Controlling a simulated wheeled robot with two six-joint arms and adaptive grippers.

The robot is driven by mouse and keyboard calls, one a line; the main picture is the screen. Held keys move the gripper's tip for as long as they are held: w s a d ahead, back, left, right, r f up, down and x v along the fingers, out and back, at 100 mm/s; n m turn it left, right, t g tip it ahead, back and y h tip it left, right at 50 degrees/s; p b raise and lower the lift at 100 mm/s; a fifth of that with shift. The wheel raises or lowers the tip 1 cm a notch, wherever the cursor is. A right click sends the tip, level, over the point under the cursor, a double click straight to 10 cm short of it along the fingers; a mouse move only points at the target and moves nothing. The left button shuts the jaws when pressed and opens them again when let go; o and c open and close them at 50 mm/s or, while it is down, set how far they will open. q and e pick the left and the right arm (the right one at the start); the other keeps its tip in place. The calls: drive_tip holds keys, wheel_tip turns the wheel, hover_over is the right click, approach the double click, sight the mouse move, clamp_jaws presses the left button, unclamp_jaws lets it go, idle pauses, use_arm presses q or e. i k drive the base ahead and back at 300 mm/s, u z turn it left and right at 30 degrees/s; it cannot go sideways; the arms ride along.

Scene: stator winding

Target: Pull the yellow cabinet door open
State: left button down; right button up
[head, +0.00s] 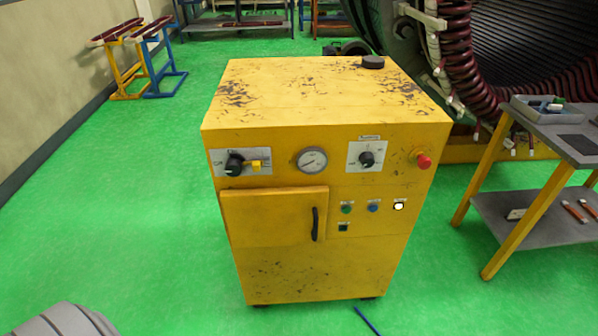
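The yellow cabinet (320,275) stands upright on the green floor in the middle of the head view. Its door (265,218) is a yellow panel on the left part of the front, below the dial row. A black vertical handle (315,224) is at the door's right edge. The door panel stands proud of the front face; I cannot tell whether it is fully closed or slightly ajar. No interior shows. Neither gripper is in view, and nothing touches the handle.
A black knob (235,163), a gauge (311,160) and a red button (424,161) are on the cabinet front. A grey-topped table (560,135) stands at right, before the large stator (455,60). A blue rod-like thing (367,321) shows at the bottom edge.

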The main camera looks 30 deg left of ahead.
sight(278, 217)
drive_tip(key=u, duration=1.1)
drive_tip(key=k, duration=0.5)
drive_tip(key=z, duration=1.35)
drive_tip(key=i, duration=0.55)
drive_tip(key=u, duration=0.1)
